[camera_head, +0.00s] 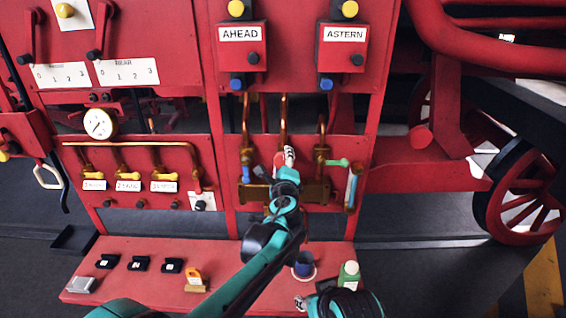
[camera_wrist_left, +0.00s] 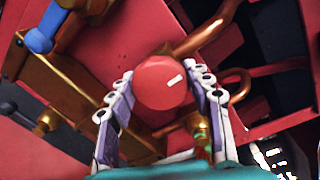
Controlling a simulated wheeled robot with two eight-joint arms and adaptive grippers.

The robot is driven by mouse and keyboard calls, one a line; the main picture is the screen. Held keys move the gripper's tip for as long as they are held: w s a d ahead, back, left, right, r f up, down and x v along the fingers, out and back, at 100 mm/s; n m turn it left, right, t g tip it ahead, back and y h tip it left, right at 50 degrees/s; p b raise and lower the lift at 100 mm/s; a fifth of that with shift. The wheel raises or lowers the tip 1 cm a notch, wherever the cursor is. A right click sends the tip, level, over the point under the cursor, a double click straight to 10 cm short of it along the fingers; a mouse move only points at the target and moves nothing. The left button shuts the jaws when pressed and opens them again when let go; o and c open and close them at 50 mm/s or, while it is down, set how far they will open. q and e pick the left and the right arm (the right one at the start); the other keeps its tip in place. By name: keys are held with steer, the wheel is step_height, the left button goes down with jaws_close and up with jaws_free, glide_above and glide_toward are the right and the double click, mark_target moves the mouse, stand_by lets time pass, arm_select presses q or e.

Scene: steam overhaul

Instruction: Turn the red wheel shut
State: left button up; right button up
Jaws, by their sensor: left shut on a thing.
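The red wheel (camera_wrist_left: 160,83) is a round red knob with a white mark, mounted among brass pipes on the red panel. In the head view, the red wheel (camera_head: 279,160) is partly covered by my left gripper (camera_head: 287,158). In the left wrist view, the fingers of my left gripper (camera_wrist_left: 161,76) lie along both sides of the wheel, shut on it. The white mark on its face points toward the upper right there. My right gripper (camera_head: 301,303) shows only a pale tip at the bottom edge, low over the red shelf; its jaws cannot be made out.
Blue-handled (camera_head: 247,175) and green-handled (camera_head: 337,162) valves flank the wheel closely. A brass manifold (camera_head: 309,193) runs below it.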

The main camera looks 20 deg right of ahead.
stand_by(0.3)
arm_select(q)
steer(key=o, duration=1.2)
steer(key=shift+c, duration=0.2)
steer(key=shift+s, duration=0.1)
steer(key=f+v, duration=0.1)
steer(key=v, duration=1)
steer(key=shift+s+r, duration=0.45)
steer(key=shift+a, duration=0.1)
